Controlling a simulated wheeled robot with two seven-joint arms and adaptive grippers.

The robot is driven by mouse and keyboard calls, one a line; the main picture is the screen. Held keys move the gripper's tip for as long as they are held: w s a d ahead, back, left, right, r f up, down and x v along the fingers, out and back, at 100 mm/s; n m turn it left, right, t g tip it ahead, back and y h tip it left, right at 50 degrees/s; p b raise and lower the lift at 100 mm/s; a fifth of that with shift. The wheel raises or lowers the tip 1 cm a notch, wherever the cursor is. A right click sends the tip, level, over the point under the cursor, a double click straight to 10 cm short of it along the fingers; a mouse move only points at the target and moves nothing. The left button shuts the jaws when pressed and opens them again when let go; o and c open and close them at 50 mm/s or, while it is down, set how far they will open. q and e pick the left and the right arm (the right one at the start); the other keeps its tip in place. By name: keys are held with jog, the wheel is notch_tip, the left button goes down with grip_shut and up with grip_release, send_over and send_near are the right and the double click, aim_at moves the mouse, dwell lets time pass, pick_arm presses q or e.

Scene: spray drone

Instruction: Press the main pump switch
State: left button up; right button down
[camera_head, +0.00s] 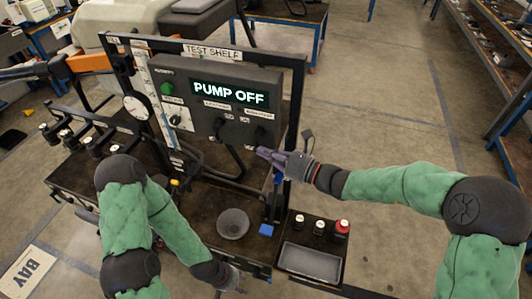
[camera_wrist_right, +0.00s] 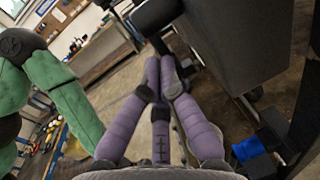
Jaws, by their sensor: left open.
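A dark control panel (camera_head: 197,78) stands on the test shelf, and its display (camera_head: 230,92) reads PUMP OFF. Below the display are two small labels with dark switches under them, a left switch (camera_head: 219,127) and a right switch (camera_head: 260,134). The label text is too small to tell which is the main pump switch. My right gripper (camera_head: 262,152) is just below the panel's lower right, fingers pointing left. In the right wrist view its purple fingers (camera_wrist_right: 162,78) come together at the tips with nothing between them, beside the dark panel box (camera_wrist_right: 235,45). My left gripper (camera_head: 238,284) is low at the bottom edge, partly cut off, open.
A green button (camera_head: 166,88) and a round gauge (camera_head: 136,106) are at the panel's left. Black hoses hang under the panel.

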jog(key=shift+f, duration=0.1)
jog(key=shift+a+f+y+b, duration=0.15)
jog(key=shift+y+b, duration=0.15)
jog(key=shift+b, duration=0.4)
jog(key=shift+t, duration=0.3)
